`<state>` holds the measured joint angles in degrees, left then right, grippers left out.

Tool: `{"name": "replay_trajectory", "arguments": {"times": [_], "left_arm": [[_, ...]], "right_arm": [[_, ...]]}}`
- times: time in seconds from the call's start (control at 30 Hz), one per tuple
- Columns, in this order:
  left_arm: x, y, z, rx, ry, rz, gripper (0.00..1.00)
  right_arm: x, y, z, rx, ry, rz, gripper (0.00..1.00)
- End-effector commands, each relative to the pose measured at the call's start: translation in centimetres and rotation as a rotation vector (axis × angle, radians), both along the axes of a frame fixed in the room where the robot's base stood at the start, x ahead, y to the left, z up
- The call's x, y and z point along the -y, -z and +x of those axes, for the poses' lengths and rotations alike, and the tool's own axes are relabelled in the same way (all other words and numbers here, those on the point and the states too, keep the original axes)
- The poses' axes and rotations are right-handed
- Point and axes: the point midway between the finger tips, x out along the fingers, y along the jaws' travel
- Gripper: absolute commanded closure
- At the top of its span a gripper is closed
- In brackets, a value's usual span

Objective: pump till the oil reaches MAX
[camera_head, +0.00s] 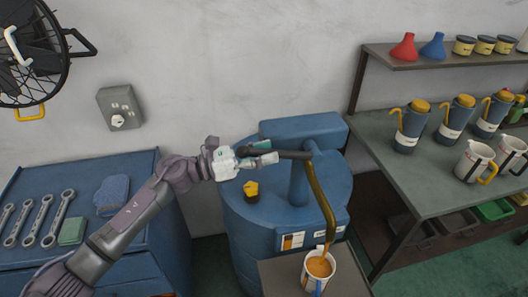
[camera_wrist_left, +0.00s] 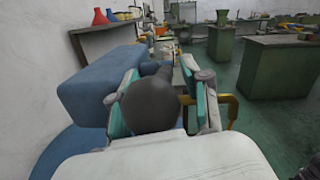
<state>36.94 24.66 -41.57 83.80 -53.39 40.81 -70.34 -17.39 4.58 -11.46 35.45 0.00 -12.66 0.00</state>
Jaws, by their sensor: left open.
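A blue drum-like oil pump (camera_head: 240,225) stands against the wall, with a dark pump handle (camera_head: 295,154) sticking out to the left. A brown curved spout (camera_head: 322,195) runs down to a white measuring jug (camera_head: 309,284) with a blue handle. Orange-brown oil (camera_head: 319,266) shows inside the jug; a MAX mark cannot be read. My left gripper (camera_head: 262,153) is at the handle's left end. In the left wrist view, the handle's dark round knob (camera_wrist_left: 150,106) lies between its open teal-padded fingers; contact is unclear. My right gripper is out of view.
The jug stands on a small grey stand (camera_head: 345,280). A yellow-and-black cap (camera_head: 251,190) sits on the drum top. A blue bench (camera_head: 90,172) with wrenches is at left. A shelf table (camera_head: 440,150) with several oil cans and jugs is at right.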

Motion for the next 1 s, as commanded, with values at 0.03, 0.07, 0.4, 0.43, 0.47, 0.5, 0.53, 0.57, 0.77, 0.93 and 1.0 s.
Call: {"name": "replay_trajectory", "arguments": {"times": [0.03, 0.07, 0.4, 0.43, 0.47, 0.5, 0.53, 0.57, 0.77, 0.93, 1.0], "left_arm": [[-0.1, 0.0, 0.0, 0.0, 0.0, 0.0, 0.53], [-0.2, 0.0, 0.0, -0.001, -0.001, 0.0, 0.53], [-5.7, 0.5, -1.5, -0.003, -0.003, 0.003, 0.53], [-6.3, 0.6, -1.7, -0.002, -0.002, 0.003, 0.53], [-6.9, 0.6, -1.8, -0.002, -0.003, 0.002, 0.53], [-7.7, 0.6, -2.0, -0.002, -0.003, 0.002, 0.53], [-8.3, 0.7, -2.2, -0.002, -0.003, 0.002, 0.53], [-8.8, 0.7, -2.4, -0.002, -0.002, 0.003, 0.53], [-11.1, 0.8, -3.0, 0.0, -0.001, 0.001, 0.53], [-11.6, 0.7, -3.2, 0.001, 0.001, 0.0, 0.53], [-11.6, 0.7, -3.2, 0.001, 0.001, 0.0, 0.53]], "right_arm": [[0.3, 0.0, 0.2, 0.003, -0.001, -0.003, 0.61], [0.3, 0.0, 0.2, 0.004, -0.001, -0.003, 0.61], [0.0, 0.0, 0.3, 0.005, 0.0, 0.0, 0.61], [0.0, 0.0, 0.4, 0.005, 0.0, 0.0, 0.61], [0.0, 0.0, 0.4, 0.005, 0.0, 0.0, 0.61], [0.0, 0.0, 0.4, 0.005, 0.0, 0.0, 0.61], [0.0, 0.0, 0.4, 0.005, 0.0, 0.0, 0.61], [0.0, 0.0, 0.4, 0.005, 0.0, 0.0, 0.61], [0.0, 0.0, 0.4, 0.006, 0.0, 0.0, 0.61], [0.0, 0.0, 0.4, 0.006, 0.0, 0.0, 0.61], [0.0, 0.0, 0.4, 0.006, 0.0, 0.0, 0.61]]}}
